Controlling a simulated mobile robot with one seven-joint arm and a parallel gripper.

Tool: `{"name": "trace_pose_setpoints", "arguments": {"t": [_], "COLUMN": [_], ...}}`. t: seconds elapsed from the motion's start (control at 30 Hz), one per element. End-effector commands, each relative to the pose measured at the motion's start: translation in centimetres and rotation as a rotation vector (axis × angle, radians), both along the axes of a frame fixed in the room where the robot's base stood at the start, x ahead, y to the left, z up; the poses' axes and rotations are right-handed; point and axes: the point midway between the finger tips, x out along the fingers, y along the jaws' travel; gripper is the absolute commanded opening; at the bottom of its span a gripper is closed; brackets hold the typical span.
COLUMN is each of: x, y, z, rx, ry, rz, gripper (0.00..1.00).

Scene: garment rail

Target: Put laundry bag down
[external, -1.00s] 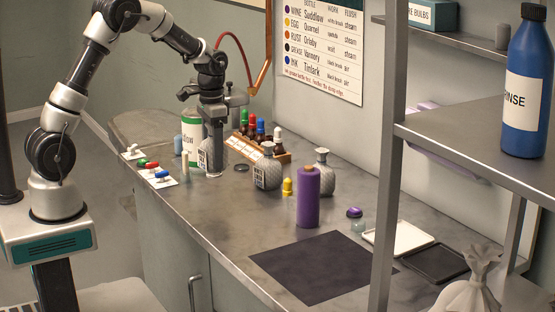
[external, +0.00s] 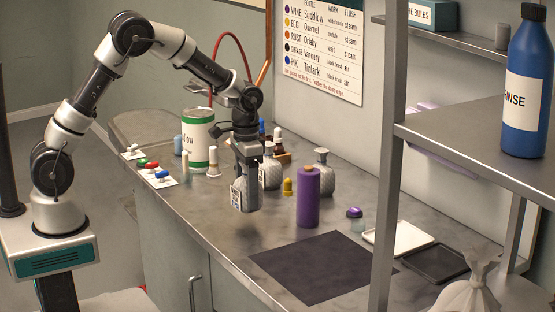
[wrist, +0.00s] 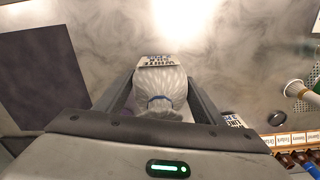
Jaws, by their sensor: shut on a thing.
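My gripper (external: 247,158) points down over the middle-left of the grey counter and is shut on a grey-white, bag-like laundry bag (external: 244,196) with a printed tag on its side. In the wrist view the bag (wrist: 163,80) sits between the two fingers, with a blue tie around its neck and the tag beyond it. Its underside is hard to judge; it looks slightly above the counter.
A purple bottle (external: 308,200) and small yellow bottle (external: 288,187) stand right of the held bag. A bare dark mat (external: 320,266) lies at the front right, beside a white tray (external: 398,238) and a black tray (external: 435,263). A white-green tin (external: 198,140) stands behind left.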

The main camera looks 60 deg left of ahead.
Motion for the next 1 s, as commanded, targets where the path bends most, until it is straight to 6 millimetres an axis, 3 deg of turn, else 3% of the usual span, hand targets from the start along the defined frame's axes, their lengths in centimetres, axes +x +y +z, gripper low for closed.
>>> {"name": "trace_pose_setpoints", "arguments": {"t": [0.2,0.6,0.63,0.7,1.0], "x": [-0.1,0.0,-0.1,-0.1,-0.1], "y": [0.0,0.0,0.0,0.0,0.0], "z": [-3.1,-3.7,-3.6,-3.6,-3.5], "rx": [0.0,0.0,0.0,0.0,0.0], "ry": [0.003,0.001,0.002,0.002,0.001], "rz": [0.001,0.0,0.0,0.0,0.0], "gripper": [0.34,0.34,0.67,0.79,0.81]}}
